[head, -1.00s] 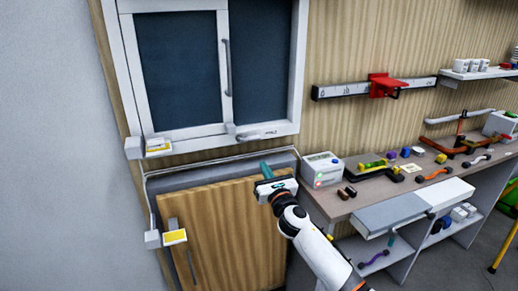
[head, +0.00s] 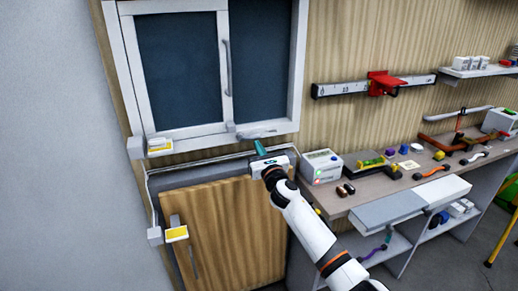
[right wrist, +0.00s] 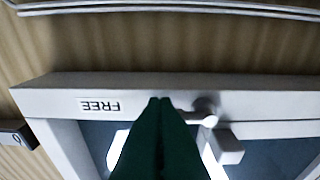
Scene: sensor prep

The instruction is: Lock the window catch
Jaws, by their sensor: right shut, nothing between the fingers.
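The sliding window (head: 180,75) has a white frame and dark panes. Its catch (right wrist: 205,108), a light round pivot with a short lever, sits on the lower frame rail in the right wrist view. A "FREE" label (right wrist: 100,105) is on the rail, upside down there. The lever reaches from the pivot toward the label side and partly disappears behind my fingers. My right gripper (head: 258,147) is shut and empty just below the rail; its green fingertips (right wrist: 160,102) overlap the lever's end in the wrist view. I cannot tell whether they touch. My left gripper is not in view.
A wooden cabinet door (head: 235,235) stands below the window. To the right, a workbench (head: 345,203) holds a white box (head: 321,167) and several tools. A red bracket (head: 383,84) on a wall rail is above it.

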